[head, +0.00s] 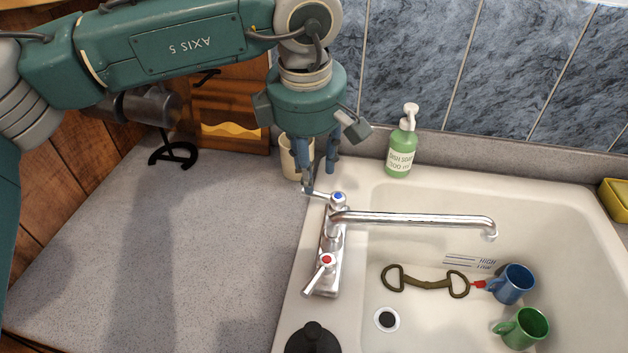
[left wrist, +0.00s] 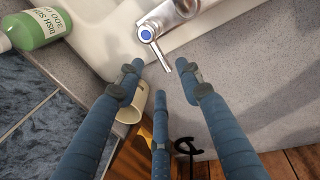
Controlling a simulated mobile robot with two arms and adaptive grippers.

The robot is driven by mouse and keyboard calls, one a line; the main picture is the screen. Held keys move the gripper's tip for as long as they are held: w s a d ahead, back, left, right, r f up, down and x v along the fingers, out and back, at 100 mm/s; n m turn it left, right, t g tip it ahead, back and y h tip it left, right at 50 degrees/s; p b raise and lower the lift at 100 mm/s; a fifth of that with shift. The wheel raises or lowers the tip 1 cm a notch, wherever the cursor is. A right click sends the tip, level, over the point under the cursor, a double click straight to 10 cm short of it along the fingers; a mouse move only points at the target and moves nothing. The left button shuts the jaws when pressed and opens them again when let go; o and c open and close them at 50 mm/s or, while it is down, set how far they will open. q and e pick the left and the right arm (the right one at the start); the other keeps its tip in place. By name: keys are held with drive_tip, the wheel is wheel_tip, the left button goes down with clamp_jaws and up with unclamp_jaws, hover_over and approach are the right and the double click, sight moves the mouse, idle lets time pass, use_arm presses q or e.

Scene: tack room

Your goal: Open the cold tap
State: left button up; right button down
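The chrome mixer tap (head: 335,235) stands on the left rim of the sink. Its cold tap has a blue-marked knob (head: 339,198) with a lever pointing left; it also shows in the left wrist view (left wrist: 147,34). The hot tap (head: 325,264) has a red mark and its lever points toward the lower left. My left gripper (head: 317,178) points down at the end of the cold lever. In the left wrist view its blue fingers (left wrist: 160,66) are apart, with the lever tip between or just above them; contact cannot be told. My right gripper is not in view.
A green soap bottle (head: 401,148) stands behind the tap, and a cream cup (head: 288,160) is behind my left gripper. The sink (head: 415,340) holds a blue mug (head: 514,285), a green mug (head: 524,329) and a snaffle-like bit (head: 425,283). The left counter (head: 200,240) is mostly clear.

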sight(322, 198)
use_arm(q)
drive_tip(key=shift+w+d+f+p, duration=0.1)
drive_tip(key=shift+w+f+p, duration=0.05)
drive_tip(key=shift+f, duration=0.75)
drive_tip(key=shift+w+f+p, duration=0.2)
drive_tip(key=shift+f, duration=0.75)
drive_tip(key=shift+w+d+f+p, duration=0.1)
drive_tip(key=shift+w+f+p, duration=0.05)
drive_tip(key=shift+f, duration=0.75)
clamp_jaws()
